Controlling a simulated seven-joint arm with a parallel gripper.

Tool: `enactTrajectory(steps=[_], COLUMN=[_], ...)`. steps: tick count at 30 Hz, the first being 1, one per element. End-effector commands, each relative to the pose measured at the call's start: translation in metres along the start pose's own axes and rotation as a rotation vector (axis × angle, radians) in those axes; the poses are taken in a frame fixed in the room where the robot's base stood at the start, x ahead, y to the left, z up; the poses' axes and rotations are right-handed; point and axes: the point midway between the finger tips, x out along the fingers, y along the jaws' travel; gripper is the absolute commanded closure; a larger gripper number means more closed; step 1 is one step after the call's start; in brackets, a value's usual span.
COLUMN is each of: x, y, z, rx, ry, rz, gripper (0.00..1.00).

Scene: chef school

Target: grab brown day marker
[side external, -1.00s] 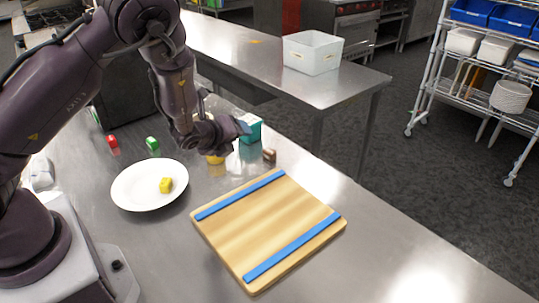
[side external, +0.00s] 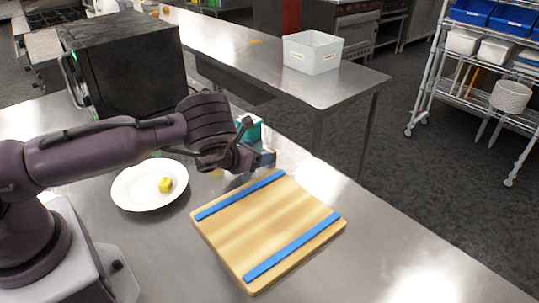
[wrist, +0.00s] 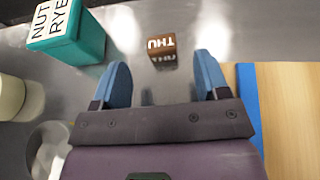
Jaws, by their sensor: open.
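The brown day marker (wrist: 162,44) is a small brown block with white "THU" lettering. In the wrist view it sits on the steel counter, just ahead of the fingertips and between their lines. My gripper (wrist: 160,66) is open and empty, its two blue fingers apart. In the side view my gripper (side external: 266,159) is low over the counter, close to the far left edge of the cutting board, and the brown marker is hidden there.
A teal box labelled "NUT RYE" (wrist: 88,45) stands left of the marker; the side view shows it behind my gripper (side external: 252,126). The cutting board (side external: 265,225) with blue strips lies to the right. A white plate (side external: 135,190) holds a yellow block (side external: 166,185).

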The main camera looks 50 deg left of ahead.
Motion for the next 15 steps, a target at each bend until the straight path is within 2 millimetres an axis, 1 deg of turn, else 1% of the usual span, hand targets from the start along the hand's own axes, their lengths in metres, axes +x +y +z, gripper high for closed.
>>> enactTrajectory(steps=[5, 12, 15], x=[0.009, 0.04, 0.05], y=[0.0, -0.001, -0.001], z=[0.0, 0.0, 0.0], rx=[0.0, -0.002, -0.001], ry=[0.001, -0.001, -0.001], rz=[0.001, -0.001, -0.001], gripper=[0.32, 0.32, 0.32])
